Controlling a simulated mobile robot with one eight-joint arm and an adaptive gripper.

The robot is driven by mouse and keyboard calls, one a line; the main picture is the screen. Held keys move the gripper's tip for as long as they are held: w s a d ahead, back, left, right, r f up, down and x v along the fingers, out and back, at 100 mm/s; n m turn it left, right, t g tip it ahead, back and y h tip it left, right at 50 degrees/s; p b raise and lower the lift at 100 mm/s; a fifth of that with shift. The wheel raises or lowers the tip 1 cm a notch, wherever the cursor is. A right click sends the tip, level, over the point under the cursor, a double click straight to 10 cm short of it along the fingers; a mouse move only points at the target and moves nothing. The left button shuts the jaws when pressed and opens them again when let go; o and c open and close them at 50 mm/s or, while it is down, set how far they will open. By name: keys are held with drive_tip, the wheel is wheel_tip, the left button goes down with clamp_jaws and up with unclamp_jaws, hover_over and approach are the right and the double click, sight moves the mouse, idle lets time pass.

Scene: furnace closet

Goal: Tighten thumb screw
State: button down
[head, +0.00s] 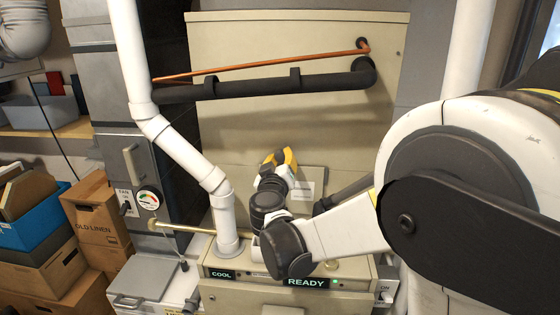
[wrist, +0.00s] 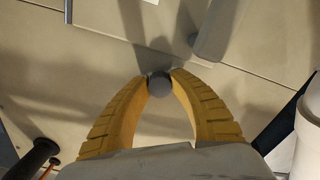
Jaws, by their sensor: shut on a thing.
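The thumb screw shows in the wrist view as a small dark grey round head (wrist: 159,85). The two yellow ribbed fingers of my gripper (wrist: 159,80) are shut on it, one tip on each side. Behind it is a flat beige-grey panel with seams. In the head view my gripper (head: 281,157) is at the beige furnace cabinet's front (head: 270,130), close to a small panel with a white label (head: 304,190). The thumb screw itself is hidden there by the gripper and wrist.
A white pipe (head: 178,150) runs down left of my arm to the furnace's lower housing. A black insulated pipe (head: 280,87) and a copper pipe (head: 260,66) cross above. Below are the READY sign (head: 306,282) and COOL sign (head: 221,274). Cardboard boxes (head: 95,208) stand left.

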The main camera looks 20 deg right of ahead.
drive_tip(key=shift+m, duration=1.2)
drive_tip(key=c, duration=1.1)
unclamp_jaws()
drive_tip(key=v, duration=0.7)
drive_tip(key=shift+d, duration=0.1)
